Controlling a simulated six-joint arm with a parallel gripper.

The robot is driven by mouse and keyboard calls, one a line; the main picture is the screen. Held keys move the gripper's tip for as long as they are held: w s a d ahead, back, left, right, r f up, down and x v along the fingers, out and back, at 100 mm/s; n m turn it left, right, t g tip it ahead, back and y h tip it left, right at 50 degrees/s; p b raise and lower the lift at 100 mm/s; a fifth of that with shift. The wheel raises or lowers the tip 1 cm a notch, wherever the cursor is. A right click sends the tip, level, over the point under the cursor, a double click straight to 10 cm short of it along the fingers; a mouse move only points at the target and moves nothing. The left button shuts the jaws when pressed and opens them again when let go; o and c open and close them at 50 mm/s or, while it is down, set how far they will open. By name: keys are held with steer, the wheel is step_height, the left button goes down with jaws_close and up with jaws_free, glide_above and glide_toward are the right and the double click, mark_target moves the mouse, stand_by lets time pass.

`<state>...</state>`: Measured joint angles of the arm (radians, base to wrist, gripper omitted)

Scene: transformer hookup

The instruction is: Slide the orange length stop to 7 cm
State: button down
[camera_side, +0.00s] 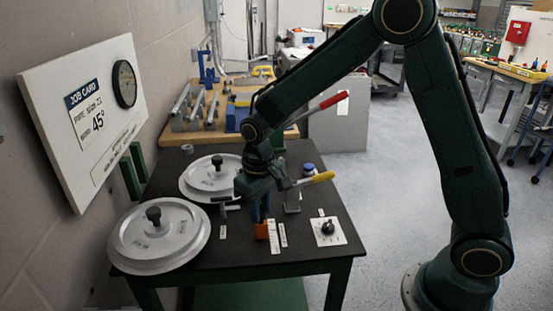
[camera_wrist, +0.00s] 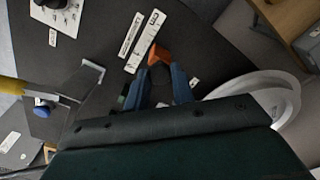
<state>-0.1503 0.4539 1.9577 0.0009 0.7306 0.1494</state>
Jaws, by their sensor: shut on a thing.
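The orange length stop (camera_side: 261,230) stands on the black table beside a white scale strip (camera_side: 273,237). My gripper (camera_side: 260,216) reaches down over it with its blue fingers shut on the stop. In the wrist view the orange stop (camera_wrist: 159,54) shows between the fingertips of my gripper (camera_wrist: 163,70), next to the end of the white scale (camera_wrist: 146,42). The scale's marks are too small to read, so I cannot tell the stop's reading.
A square white plate with a black knob (camera_side: 328,231) lies to the right. A lever with a yellow grip (camera_side: 318,178) stands close to my gripper. Two round metal discs (camera_side: 160,236) (camera_side: 213,178) lie to the left. A job card board (camera_side: 88,120) leans at the wall.

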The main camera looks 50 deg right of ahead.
steer(key=shift+s+a, duration=0.5)
steer(key=c, duration=1.2)
jaws_free()
steer(key=shift+o, duration=0.2)
steer(key=shift+r, duration=0.1)
step_height(320, 180, up, 14)
steer(key=shift+f, duration=0.2)
steer(key=shift+r, duration=0.1)
